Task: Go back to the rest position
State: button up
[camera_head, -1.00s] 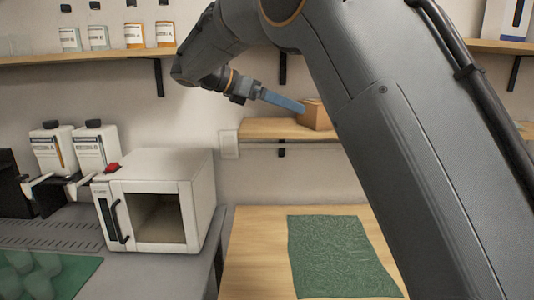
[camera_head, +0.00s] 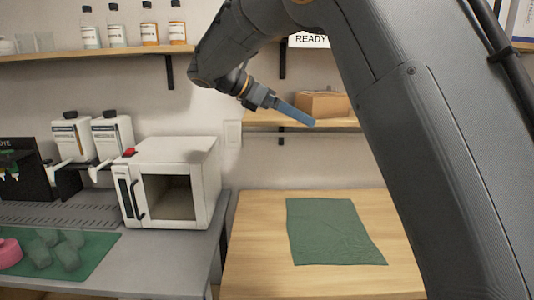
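My gripper (camera_head: 297,113) is at the end of my arm, in the upper middle of the head view. Its blue fingers point down and to the right, and they are seen edge-on, so I cannot tell whether they are open or shut. No held object shows at the fingertips. They appear in front of a small wooden shelf (camera_head: 262,118), close in the picture to a brown cardboard box (camera_head: 322,104) on it. Whether they touch the shelf cannot be told.
A wooden table (camera_head: 250,240) with a flat green cloth (camera_head: 330,232) is below. A white oven-like box (camera_head: 200,155) stands on the grey counter (camera_head: 120,270) at left, beside white dispensers (camera_head: 112,136). A green mat (camera_head: 98,258) holds several translucent pieces and a pink object (camera_head: 10,252).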

jog(key=s+d+f+m+g+y, duration=0.25)
jog(key=s+d+f+m, duration=0.2)
jog(key=s+f, duration=0.35)
jog(key=s+d+f+m+g+y, duration=0.1)
jog(key=s+d+f+m+y, duration=0.2)
jog(key=s+d+f, duration=0.45)
jog(key=s+f+m+y, duration=0.3)
jog(key=s+f+m, duration=0.4)
jog(key=s, duration=0.2)
jog(key=s+f+m+g+y, duration=0.1)
jog(key=s+f+m+y, duration=0.2)
jog(key=s+f+m, duration=0.3)
jog(key=s+m, duration=0.1)
jog(key=s, duration=0.2)
jog(key=shift+s+d+f+p, duration=0.15)
jog(key=shift+d+f+p, duration=0.1)
jog(key=shift+f+p, duration=0.15)
